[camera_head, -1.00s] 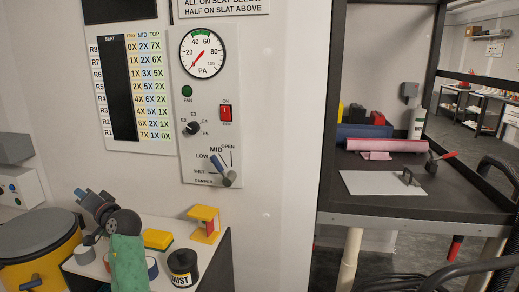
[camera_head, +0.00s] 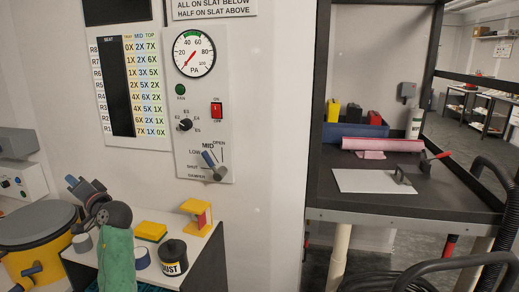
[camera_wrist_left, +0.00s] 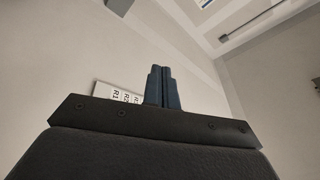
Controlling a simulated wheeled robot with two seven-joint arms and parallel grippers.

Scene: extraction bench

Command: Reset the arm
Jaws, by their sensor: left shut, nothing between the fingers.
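My left gripper (camera_head: 73,182) shows at the lower left of the head view, a dark grey body with short blue-grey fingers pointing up and left. It is beside the low bench and in front of the wall, below the chart. In the left wrist view the two fingers (camera_wrist_left: 163,87) are pressed together with nothing between them. They point up along a pale wall, with a corner of the chart (camera_wrist_left: 120,95) behind them. My right gripper is not in view.
The low bench (camera_head: 205,240) holds a yellow block (camera_head: 150,231), a yellow-and-red stand (camera_head: 196,214) and a black DUST can (camera_head: 173,257). A yellow drum (camera_head: 15,262) stands left. The control panel (camera_head: 204,120) is on the wall. A dark shelf bench (camera_head: 440,205) stands right.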

